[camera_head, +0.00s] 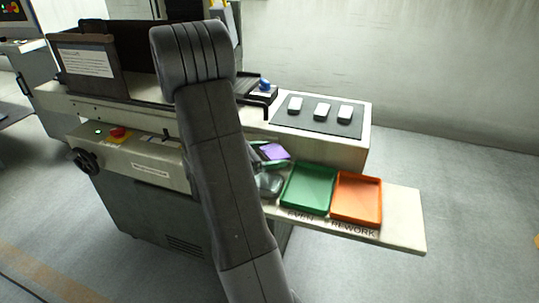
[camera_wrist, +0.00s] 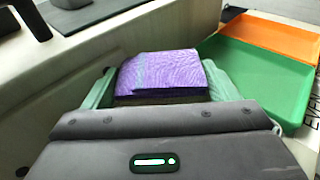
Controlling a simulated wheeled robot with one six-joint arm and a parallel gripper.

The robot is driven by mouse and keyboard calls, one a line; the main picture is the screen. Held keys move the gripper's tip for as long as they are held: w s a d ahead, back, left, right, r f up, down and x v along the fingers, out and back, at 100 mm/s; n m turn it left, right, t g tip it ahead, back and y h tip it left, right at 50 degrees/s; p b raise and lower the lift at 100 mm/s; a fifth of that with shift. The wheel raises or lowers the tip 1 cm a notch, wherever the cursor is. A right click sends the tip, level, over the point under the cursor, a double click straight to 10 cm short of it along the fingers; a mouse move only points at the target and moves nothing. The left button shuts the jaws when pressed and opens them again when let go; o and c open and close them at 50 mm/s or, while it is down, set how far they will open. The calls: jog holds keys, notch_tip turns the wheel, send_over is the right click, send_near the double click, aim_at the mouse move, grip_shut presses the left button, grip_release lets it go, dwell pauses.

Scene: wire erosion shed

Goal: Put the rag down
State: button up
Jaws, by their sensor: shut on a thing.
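The rag is a folded purple cloth (camera_wrist: 160,70), held between the pale green fingers of my gripper (camera_wrist: 158,88) in the wrist view. In the head view the purple rag (camera_head: 274,151) shows just left of the green tray, and my arm hides part of the gripper (camera_head: 268,158). My gripper is shut on the rag. I cannot tell whether the rag touches the surface below it.
A green tray (camera_head: 308,188) and an orange tray (camera_head: 357,198) stand side by side, both empty, on a pale shelf (camera_head: 403,220) marked "REWORK" by the orange one. Three white blocks (camera_head: 322,110) lie on a dark mat behind. The machine (camera_head: 150,200) stands at left.

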jog(key=shift+f, duration=0.1)
jog(key=shift+f+b, duration=0.45)
jog(key=shift+f, duration=0.05)
jog(key=o, duration=0.7)
jog(key=shift+o, duration=0.2)
jog(key=shift+r, duration=0.15)
jog(key=shift+a+r+p, duration=0.15)
jog(key=shift+r+p, duration=0.45)
jog(key=shift+r, duration=0.1)
jog(key=v, duration=1.1)
jog(key=shift+s+a, duration=0.25)
jog(key=shift+a, duration=0.1)
